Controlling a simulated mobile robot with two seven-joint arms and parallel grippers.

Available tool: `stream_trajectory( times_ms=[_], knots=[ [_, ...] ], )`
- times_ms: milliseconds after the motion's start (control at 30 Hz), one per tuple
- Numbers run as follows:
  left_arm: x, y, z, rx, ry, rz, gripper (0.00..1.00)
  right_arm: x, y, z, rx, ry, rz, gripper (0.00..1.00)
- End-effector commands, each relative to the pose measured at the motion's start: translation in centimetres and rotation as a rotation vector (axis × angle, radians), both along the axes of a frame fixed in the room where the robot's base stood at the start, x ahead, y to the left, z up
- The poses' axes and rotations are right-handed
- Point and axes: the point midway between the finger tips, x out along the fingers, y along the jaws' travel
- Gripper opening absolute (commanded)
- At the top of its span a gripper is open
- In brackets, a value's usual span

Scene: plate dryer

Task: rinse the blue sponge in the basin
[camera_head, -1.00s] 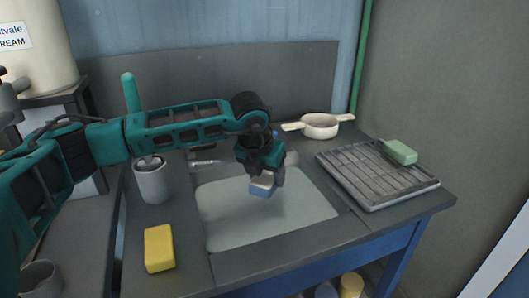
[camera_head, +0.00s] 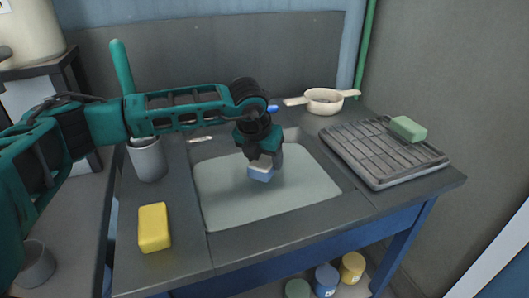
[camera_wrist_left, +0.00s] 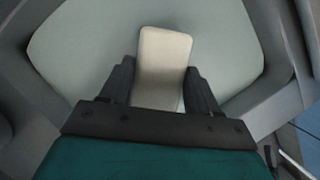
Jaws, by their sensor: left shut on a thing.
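My left gripper (camera_head: 264,162) is over the basin (camera_head: 220,205), pointing down. It is shut on the blue sponge (camera_head: 261,174), which has a pale top and a blue lower part. In the left wrist view the sponge (camera_wrist_left: 162,65) shows its pale face between the two fingers, with the grey-white basin (camera_wrist_left: 90,50) beyond it. I cannot tell whether the sponge touches the water or the basin bottom. My right gripper is not in view.
A yellow sponge (camera_head: 154,228) lies left of the basin, near a grey cup (camera_head: 148,160). A drying rack (camera_head: 375,150) with a green sponge (camera_head: 408,128) is on the right. A cream two-handled pan (camera_head: 323,101) stands behind. Jars (camera_head: 352,267) stand below the table.

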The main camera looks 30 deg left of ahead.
Motion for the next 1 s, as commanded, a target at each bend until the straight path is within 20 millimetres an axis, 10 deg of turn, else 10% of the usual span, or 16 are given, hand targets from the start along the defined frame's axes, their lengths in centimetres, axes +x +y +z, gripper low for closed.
stream_trajectory(
  times_ms=[1000],
  knots=[
    [0.0,-0.1,-10.2,-0.002,0.0,-0.001,0.31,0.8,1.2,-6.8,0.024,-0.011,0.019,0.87]
  ],
)
